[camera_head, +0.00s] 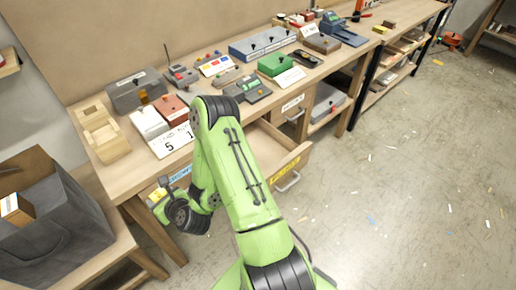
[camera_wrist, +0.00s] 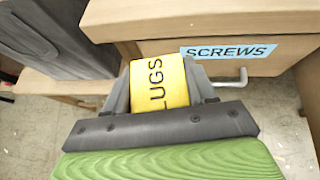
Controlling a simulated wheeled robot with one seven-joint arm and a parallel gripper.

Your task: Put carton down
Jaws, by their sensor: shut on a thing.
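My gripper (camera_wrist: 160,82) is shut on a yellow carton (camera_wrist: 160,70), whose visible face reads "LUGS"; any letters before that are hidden. The two fingers press on its left and right sides. In the head view my gripper (camera_head: 164,190) hangs low in front of the workbench's left end, with a bit of the yellow carton (camera_head: 157,194) showing. In the wrist view a drawer front with a blue "SCREWS" label (camera_wrist: 228,51) lies just beyond the carton. The carton's underside is hidden.
A grey bin (camera_head: 55,225) stands on a low wooden stand at left, with a brown box (camera_head: 17,210) in it. An open drawer (camera_head: 272,152) with a yellow label juts from the workbench. The benchtop (camera_head: 88,105) is crowded with devices. The floor (camera_head: 400,190) at right is mostly clear, with small scraps.

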